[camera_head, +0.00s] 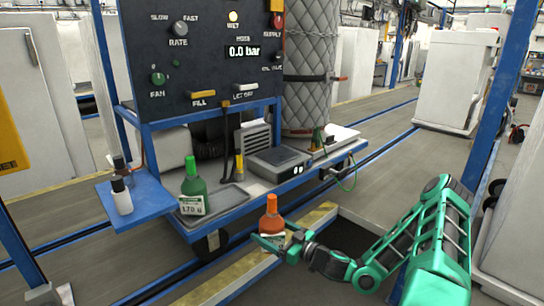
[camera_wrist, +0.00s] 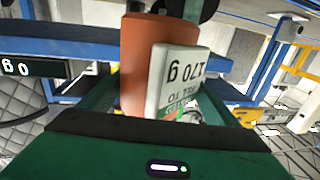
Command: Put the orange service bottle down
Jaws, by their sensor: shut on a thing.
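The orange service bottle (camera_head: 271,222) is upright in my gripper (camera_head: 274,242), in front of the station's low blue-edged shelf. In the wrist view the orange bottle (camera_wrist: 134,60) fills the upper middle, with its white label (camera_wrist: 178,78) reading 170 g upside down. My gripper (camera_wrist: 155,108) is shut on the bottle. In the head view the bottle is over the yellow-edged floor strip, apart from the shelf. The bottle's underside is hidden.
A green bottle (camera_head: 193,188) stands on a tray (camera_head: 232,195) at the shelf's left. A small side shelf (camera_head: 145,200) holds a white-and-black bottle (camera_head: 121,196). A grey scale (camera_head: 278,162) sits further right. A dark floor opening (camera_head: 345,237) lies right of my gripper.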

